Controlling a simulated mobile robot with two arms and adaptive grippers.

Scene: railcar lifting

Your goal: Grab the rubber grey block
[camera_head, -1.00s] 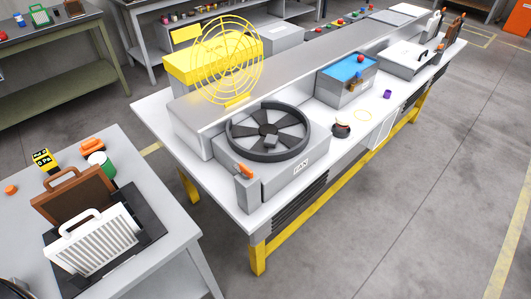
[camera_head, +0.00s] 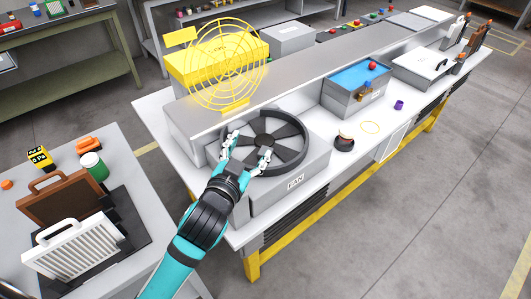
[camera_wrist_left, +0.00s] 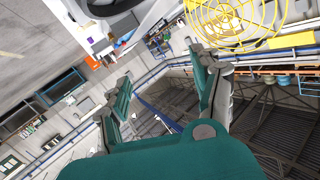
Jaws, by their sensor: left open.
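A dark round fan (camera_head: 290,157) lies on a grey box marked FAN on the workbench. A small grey block (camera_head: 266,139) seems to sit at the fan's hub, but it is small and partly covered, so I cannot be sure of it. My left gripper (camera_head: 249,142) is over the near left part of the fan, its fingers spread and empty. One finger is near the fan's left rim and the other near the hub. In the left wrist view the gripper (camera_wrist_left: 160,62) is open with nothing between its fingers. My right gripper is not in view.
A yellow round grille (camera_head: 228,70) stands behind the fan. A blue-topped box (camera_head: 357,72) and a dark round knob-like item (camera_head: 344,143) are to the right. A side table at left holds a brown case (camera_head: 62,195) and a white filter (camera_head: 75,248).

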